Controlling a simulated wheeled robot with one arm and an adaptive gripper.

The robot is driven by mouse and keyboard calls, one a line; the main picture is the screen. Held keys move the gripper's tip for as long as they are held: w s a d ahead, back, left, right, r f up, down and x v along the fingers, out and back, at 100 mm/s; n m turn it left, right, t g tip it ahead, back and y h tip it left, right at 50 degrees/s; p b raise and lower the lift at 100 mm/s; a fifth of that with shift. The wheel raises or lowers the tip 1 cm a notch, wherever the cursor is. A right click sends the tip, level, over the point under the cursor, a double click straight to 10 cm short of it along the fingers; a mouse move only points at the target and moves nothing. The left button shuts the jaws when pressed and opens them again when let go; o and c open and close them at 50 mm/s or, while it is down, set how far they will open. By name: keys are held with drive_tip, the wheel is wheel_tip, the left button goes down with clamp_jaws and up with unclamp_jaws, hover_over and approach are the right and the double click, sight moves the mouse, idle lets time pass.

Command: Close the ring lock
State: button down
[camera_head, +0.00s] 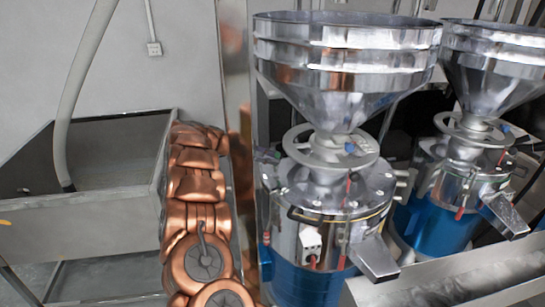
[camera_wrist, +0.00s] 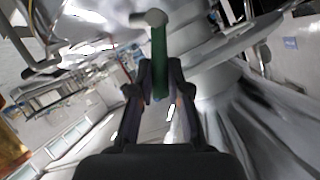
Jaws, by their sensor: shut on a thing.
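In the wrist view, my gripper (camera_wrist: 160,75) has its two dark fingers closed around a green handle (camera_wrist: 159,50). The handle has a pale grey rounded end piece at its top. A large grey rounded body, blurred, lies just behind and to the right of it. In the head view, the near grinder has a shiny metal hopper (camera_head: 345,65) above a flat grey ring (camera_head: 330,150) around its neck. My gripper and the green handle cannot be made out there. I cannot tell how far the ring lock is turned.
A second grinder (camera_head: 470,160) stands close on the right. A metal trough (camera_head: 450,280) runs along the lower right. A grey open bin (camera_head: 80,235) stands at the left with a pale hose (camera_head: 72,90) hanging into it. The wall behind the bin is mostly bare.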

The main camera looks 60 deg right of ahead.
drive_tip(key=shift+w+d+r+n+y, duration=0.1)
drive_tip(key=shift+w+n+y, duration=0.2)
drive_tip(key=shift+w+n, duration=0.3)
drive_tip(key=c, duration=1.5)
unclamp_jaws()
drive_tip(key=shift+w, duration=0.1)
drive_tip(key=shift+o, duration=0.6)
drive_tip(key=shift+w, duration=0.15)
drive_tip(key=shift+s+d, duration=0.1)
drive_tip(key=shift+s, duration=0.2)
drive_tip(key=v, duration=1.2)
drive_tip(key=shift+w, duration=0.15)
